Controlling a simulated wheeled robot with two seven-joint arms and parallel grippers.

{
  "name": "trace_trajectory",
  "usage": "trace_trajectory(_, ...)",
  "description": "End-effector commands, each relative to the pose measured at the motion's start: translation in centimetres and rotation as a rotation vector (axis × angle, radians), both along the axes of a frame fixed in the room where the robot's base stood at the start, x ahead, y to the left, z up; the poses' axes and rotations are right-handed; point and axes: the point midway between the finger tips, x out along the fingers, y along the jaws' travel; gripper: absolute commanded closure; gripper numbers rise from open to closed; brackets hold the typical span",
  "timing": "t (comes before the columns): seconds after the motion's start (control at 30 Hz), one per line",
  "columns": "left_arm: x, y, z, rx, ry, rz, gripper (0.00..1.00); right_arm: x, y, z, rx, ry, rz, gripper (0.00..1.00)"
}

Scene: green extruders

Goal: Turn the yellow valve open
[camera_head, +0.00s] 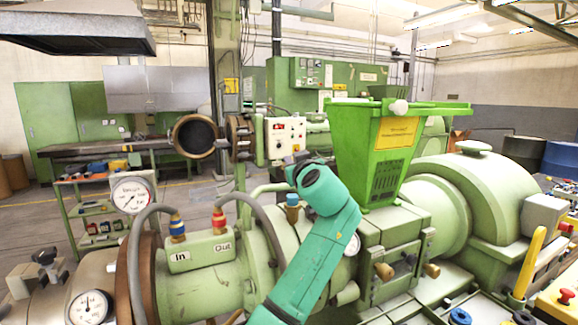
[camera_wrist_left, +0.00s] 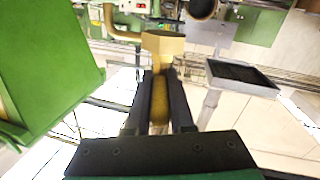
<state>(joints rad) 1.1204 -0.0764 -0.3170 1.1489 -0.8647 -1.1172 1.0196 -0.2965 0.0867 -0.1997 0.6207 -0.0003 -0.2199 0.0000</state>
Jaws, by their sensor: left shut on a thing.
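The yellow valve has a brass-yellow handle (camera_wrist_left: 159,103) and a hexagonal brass body (camera_wrist_left: 163,44) in the left wrist view. A curved brass pipe (camera_wrist_left: 120,30) runs off to the left of that body. My left gripper (camera_wrist_left: 160,82) is shut on the handle, with one dark finger on each side of it. In the head view my teal left arm rises from the bottom, and the dark left gripper (camera_head: 294,162) is partly hidden at its far end. The valve is hidden there behind my arm. My right gripper is in neither view.
A green hopper (camera_head: 376,140) stands just right of my left gripper. The green extruder barrel (camera_head: 205,275) with hoses and gauges lies to the left. A white control box (camera_head: 285,138) stands behind. A separate yellow lever (camera_head: 528,262) is at the right.

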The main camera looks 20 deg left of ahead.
Motion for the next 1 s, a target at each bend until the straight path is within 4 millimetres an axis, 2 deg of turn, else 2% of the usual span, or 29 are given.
trace_trajectory(0.4, -0.17, -0.39, -0.01, 0.0, 0.003, 0.189, 1.0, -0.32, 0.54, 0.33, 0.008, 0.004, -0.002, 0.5)
trace_trajectory(0.93, -0.2, -0.26, -0.04, 0.0, 0.001, 0.216, 1.0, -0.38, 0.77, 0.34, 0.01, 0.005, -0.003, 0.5)
trace_trajectory(0.97, -0.2, -0.26, -0.04, 0.0, 0.001, 0.216, 0.71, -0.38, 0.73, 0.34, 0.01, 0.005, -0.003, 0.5)
trace_trajectory(1.0, -0.2, -0.26, -0.03, 0.0, 0.001, 0.216, 0.56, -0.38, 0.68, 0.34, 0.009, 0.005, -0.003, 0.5)
